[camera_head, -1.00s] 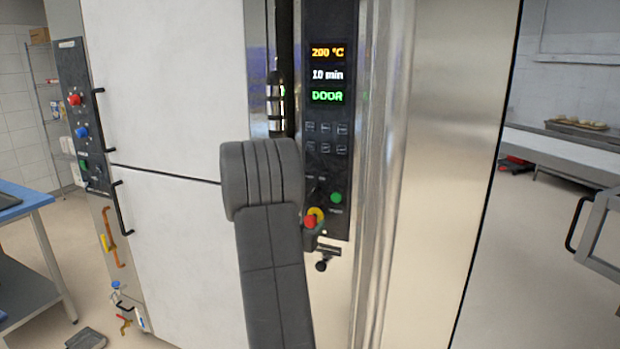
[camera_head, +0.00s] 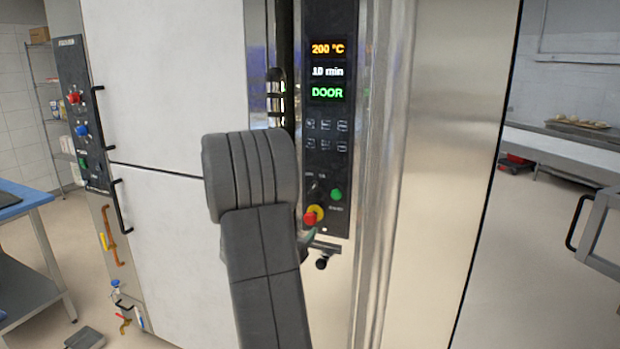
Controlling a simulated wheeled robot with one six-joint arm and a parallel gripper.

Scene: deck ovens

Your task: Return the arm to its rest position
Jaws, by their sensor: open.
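My arm's dark grey link (camera_head: 265,265) rises from the bottom middle to a thick ribbed joint (camera_head: 250,175). Behind the arm stands the oven with a large white front (camera_head: 165,90). Its control panel (camera_head: 328,170) shows 200 °C, 10 min and DOOR in green. A green button (camera_head: 336,194) and a red button on a yellow ring (camera_head: 312,216) sit low on the panel. A small bar with a black knob (camera_head: 322,263) shows just below; I cannot tell what it belongs to.
A steel side wall (camera_head: 435,150) fills the right middle. A blue-topped table (camera_head: 22,203) stands at the left edge. A second panel (camera_head: 80,115) and black handles (camera_head: 122,207) are on the oven's left. A counter with a tray (camera_head: 552,124) is at the back right. Floor shows at both sides.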

